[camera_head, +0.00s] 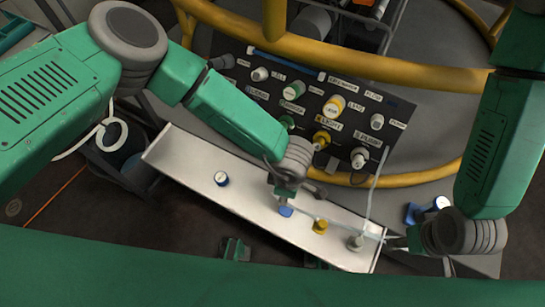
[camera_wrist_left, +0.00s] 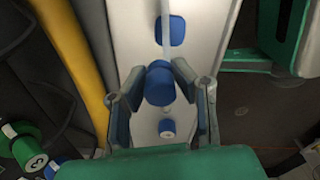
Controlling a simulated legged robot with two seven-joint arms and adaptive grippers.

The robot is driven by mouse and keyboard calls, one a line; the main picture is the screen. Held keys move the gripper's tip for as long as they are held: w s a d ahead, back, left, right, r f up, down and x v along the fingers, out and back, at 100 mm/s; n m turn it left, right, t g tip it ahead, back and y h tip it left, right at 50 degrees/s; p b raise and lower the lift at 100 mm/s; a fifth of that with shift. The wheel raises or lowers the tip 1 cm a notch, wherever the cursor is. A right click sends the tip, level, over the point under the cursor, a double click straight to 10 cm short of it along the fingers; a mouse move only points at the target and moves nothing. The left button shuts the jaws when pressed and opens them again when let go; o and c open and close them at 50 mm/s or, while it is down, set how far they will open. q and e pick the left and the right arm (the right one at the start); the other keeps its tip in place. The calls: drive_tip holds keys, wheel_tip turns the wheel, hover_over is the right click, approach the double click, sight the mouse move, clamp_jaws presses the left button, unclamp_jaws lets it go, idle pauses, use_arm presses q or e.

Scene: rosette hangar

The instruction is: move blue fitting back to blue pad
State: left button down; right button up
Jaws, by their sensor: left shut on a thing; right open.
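My left gripper (camera_wrist_left: 160,95) is shut on a blue fitting (camera_wrist_left: 160,84), held between its two fingers above the pale bench. In the head view my left gripper (camera_head: 287,196) hides most of that fitting. The blue pad (camera_wrist_left: 170,31) lies on the bench just beyond the held fitting in the wrist view. In the head view a blue patch, seemingly the pad (camera_head: 286,211), shows just below the gripper. My right gripper (camera_head: 397,243) is open near the bench's right end, beside a grey fitting (camera_head: 356,243).
A small blue-and-white fitting (camera_head: 221,179) stands on the bench (camera_head: 185,160) to the left. A yellow fitting (camera_head: 320,227) stands right of the pad. A thin pale strand (camera_head: 340,224) crosses the right part. A yellow rail (camera_head: 420,178) and knobbed panel (camera_head: 310,105) lie behind.

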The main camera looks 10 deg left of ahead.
sight(287, 209)
use_arm(q)
drive_tip(key=shift+s+d+f+n, duration=0.1)
drive_tip(key=shift+s+d+n, duration=0.3)
drive_tip(key=shift+s, duration=0.45)
drive_tip(key=shift+d+f, duration=0.15)
drive_tip(key=shift+f, duration=2.7)
drive_tip(key=shift+f, duration=0.4)
drive_tip(key=c, duration=1.3)
unclamp_jaws()
drive_tip(key=shift+o, duration=0.2)
